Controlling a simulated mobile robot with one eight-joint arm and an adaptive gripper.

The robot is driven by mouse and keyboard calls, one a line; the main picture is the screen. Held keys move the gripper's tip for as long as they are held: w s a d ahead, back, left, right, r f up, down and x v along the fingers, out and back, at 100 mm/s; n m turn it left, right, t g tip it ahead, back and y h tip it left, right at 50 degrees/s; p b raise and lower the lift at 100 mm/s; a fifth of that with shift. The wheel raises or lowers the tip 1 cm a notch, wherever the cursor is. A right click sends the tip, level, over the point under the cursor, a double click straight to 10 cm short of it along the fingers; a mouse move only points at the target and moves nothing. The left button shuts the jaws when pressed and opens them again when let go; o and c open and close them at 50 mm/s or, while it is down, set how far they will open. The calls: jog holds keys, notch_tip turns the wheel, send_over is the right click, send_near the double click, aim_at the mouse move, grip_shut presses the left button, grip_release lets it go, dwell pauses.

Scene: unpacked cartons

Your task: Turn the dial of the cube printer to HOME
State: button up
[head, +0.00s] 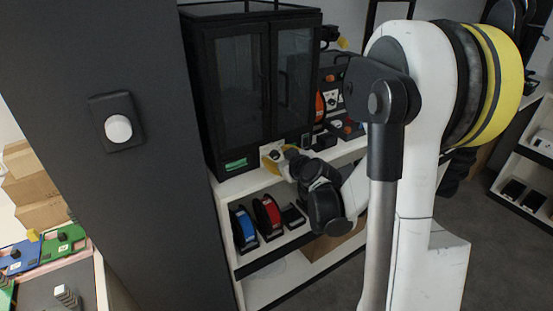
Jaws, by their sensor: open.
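The cube printer, a black box with two glass-paned doors (238,80), stands on a white shelf unit. A small lit green display (236,164) is at the lower left of its front. My gripper (270,157) is at the lower front of the printer, right of the display, with its arm reaching in from the right. It is open, with white and yellow parts showing. I cannot make out the dial or its setting; the gripper covers part of the lower front. Whether the gripper touches the printer I cannot tell.
Blue (243,227) and red (267,214) spools stand on the shelf below. Black equipment with an orange-red part (320,105) is right of the printer. A dark wall with a round white knob (118,128) fills the left. Cardboard boxes (35,185) are at far left.

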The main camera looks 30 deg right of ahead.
grip_shut()
dwell(0.3)
jog(key=m+y, duration=0.2)
jog(key=shift+d+m, duration=0.1)
jog(key=shift+m, duration=0.3)
jog(key=m+y, duration=0.2)
jog(key=m, duration=0.1)
jog(key=m+y, duration=0.2)
jog(key=m, duration=0.1)
jog(key=shift+t, duration=0.3)
jog(key=shift+f+m+t+y, duration=0.1)
jog(key=shift+m+t+y, duration=0.65)
jog(key=shift+m, duration=1.15)
